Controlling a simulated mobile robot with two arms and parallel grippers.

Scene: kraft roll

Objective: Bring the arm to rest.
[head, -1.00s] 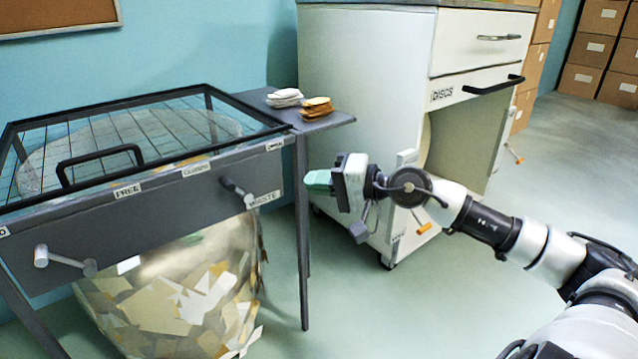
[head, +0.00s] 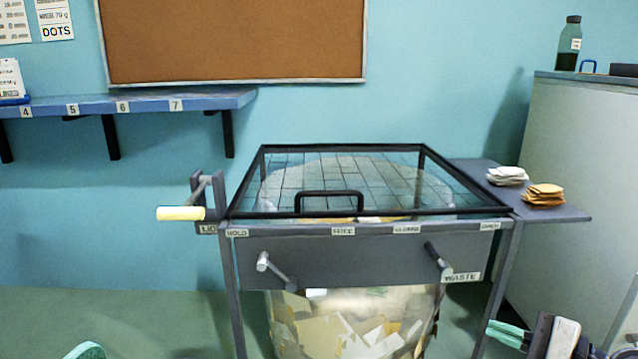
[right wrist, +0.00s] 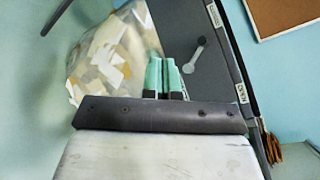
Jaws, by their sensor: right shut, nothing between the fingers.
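My right gripper (head: 507,333) is at the lower right of the head view, beside the right leg of the grey stand. Its green fingers are together with nothing between them. The right wrist view shows the two green fingertips (right wrist: 164,76) side by side, with the waste bag and grey front panel beyond. Most of my right arm is outside the head view. A small rounded green piece (head: 86,351) at the bottom left edge looks like a fingertip of my left gripper; the rest is cut off.
The grey stand (head: 350,259) has a closed-looking gridded clear lid (head: 331,194) and two lever handles. A clear bag (head: 355,325) of paper scraps is underneath. White (head: 507,176) and orange (head: 544,195) stacks lie on its side shelf. A cabinet (head: 580,150) stands right.

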